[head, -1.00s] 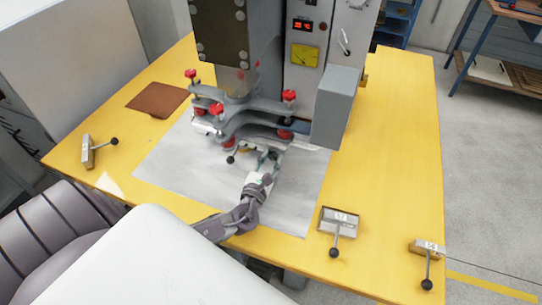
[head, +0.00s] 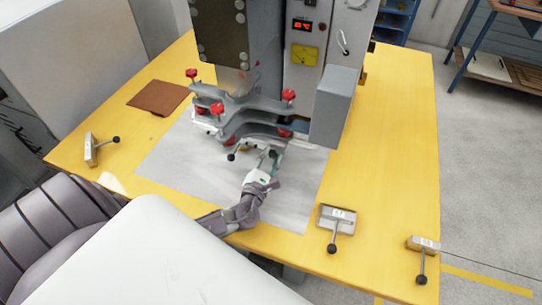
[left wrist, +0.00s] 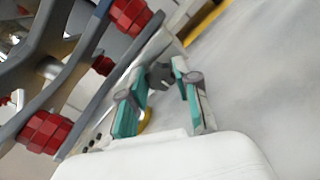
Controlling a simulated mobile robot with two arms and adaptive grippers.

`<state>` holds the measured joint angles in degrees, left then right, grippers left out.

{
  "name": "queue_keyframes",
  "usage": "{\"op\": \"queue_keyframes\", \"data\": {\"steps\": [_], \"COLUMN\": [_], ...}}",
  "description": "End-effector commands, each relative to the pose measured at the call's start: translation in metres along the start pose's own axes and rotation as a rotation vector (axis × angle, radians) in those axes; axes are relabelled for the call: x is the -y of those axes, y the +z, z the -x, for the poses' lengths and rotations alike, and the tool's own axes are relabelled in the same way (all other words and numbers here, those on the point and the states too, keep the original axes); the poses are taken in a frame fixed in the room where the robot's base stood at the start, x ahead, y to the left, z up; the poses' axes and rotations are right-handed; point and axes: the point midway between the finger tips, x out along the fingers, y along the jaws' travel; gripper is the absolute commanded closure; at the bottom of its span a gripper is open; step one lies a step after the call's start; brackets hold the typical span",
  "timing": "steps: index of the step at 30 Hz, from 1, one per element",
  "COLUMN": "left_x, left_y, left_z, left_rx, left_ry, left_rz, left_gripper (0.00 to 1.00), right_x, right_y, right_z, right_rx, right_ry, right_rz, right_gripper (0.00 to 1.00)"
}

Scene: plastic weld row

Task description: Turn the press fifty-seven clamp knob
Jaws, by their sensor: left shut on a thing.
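The press (head: 262,70) stands on the yellow table, with several red star knobs (head: 289,95) on its grey clamp arms (head: 240,118). My left gripper (head: 272,154) is at the front right of the lower clamp plate. In the left wrist view its teal fingers (left wrist: 163,78) close around a small dark grey knob-like part (left wrist: 158,76). The fingers hide much of this part. A large red knob (left wrist: 45,132) and another red knob (left wrist: 130,16) are beside the fingers, apart from them. My right gripper is not in view.
A black-ball lever (head: 231,157) sticks out left of my gripper. Lever blocks stand at the table's left (head: 91,150), front (head: 337,218) and right corner (head: 422,243). A brown sheet (head: 157,97) lies at the left. The grey mat (head: 190,160) is mostly clear.

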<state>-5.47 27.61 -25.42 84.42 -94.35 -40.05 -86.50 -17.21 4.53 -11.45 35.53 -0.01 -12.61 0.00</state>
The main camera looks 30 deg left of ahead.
Motion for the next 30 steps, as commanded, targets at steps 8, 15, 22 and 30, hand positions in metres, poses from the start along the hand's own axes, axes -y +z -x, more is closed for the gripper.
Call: {"op": "queue_keyframes", "data": {"steps": [8, 15, 22, 30], "left_x": [0.001, 0.001, 0.001, 0.001], "left_y": [-0.002, -0.001, -0.001, -0.002], "left_z": [0.001, 0.001, 0.011, 0.066], "left_rx": [-0.003, -0.001, -0.002, -0.005], "left_ry": [-0.003, -0.001, -0.003, -0.005], "left_rz": [0.001, 0.002, 0.001, 0.001], "left_gripper": [0.5, 0.44, 0.44, 0.44], "right_x": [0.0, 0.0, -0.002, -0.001], "right_y": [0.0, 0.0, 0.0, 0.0], "right_z": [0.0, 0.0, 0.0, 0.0], "right_rx": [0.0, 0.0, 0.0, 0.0], "right_ry": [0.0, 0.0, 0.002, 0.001], "right_rz": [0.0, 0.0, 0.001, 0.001], "right_gripper": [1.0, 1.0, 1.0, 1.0]}}
